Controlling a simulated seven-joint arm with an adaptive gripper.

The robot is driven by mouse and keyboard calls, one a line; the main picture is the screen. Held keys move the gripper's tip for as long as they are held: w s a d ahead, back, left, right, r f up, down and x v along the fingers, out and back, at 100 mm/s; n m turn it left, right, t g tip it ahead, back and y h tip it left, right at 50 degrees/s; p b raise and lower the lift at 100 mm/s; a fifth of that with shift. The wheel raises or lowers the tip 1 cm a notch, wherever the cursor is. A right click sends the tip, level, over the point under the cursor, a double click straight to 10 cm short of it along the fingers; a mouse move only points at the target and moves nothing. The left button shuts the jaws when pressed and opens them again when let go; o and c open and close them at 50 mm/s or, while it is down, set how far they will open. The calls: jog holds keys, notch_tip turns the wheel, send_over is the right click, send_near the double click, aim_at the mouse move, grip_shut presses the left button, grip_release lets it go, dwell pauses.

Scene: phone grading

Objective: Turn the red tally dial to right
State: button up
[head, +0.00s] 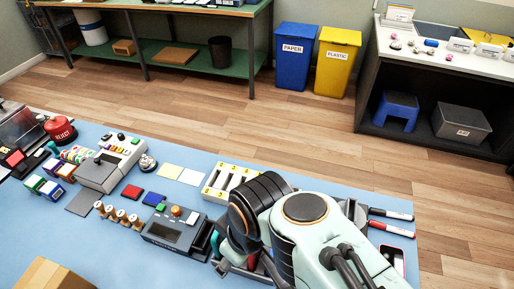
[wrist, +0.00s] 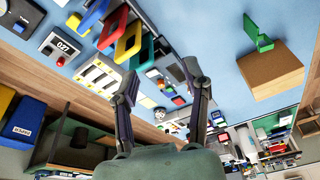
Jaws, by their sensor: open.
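In the wrist view, a grey tally box with a white "027" readout (wrist: 65,46) sits at the upper left. A small red round part (wrist: 60,61), which looks like the red tally dial, is at its lower edge. Which way the dial points is too small to tell. My gripper (wrist: 161,78) is open and empty in the middle of the wrist view, with its two fingers well apart. It is to the right of the tally box and apart from it. In the head view my arm covers the tally box and my gripper.
Coloured upright holders (wrist: 128,42) stand between the tally box and my gripper in the wrist view. In the head view, a white slotted tray (head: 228,181), a grey device (head: 172,232) and several stamps lie left of my arm.

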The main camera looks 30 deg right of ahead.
jog(key=w+d+r+n+t, duration=0.1)
jog(key=w+r+n+t, duration=0.1)
jog(key=w, duration=0.5)
jog(key=w+d+r+n+t, duration=0.1)
jog(key=w+n, duration=0.1)
jog(key=w, duration=0.5)
jog(key=w+d+f, duration=0.2)
jog(key=w+d, duration=0.4)
jog(key=w, duration=0.2)
jog(key=d+f+m, duration=0.1)
jog(key=d+f, duration=0.4)
jog(key=f, duration=0.1)
jog(key=s+d+f+m+g, duration=0.1)
jog(key=d+f+m, duration=0.1)
jog(key=d+f, duration=0.4)
jog(key=s+d+f+m, duration=0.1)
jog(key=d+f, duration=0.4)
jog(key=f, duration=0.1)
jog(key=shift+d+f+y, duration=0.25)
jog(key=shift+f+y, duration=0.05)
jog(key=shift+f, duration=0.1)
jog(key=shift+m, duration=0.3)
jog(key=x, duration=0.5)
jog(key=shift+w+f, duration=0.1)
jog(key=shift+f, duration=0.25)
jog(key=shift+w+f, duration=0.1)
jog(key=shift+f, duration=0.2)
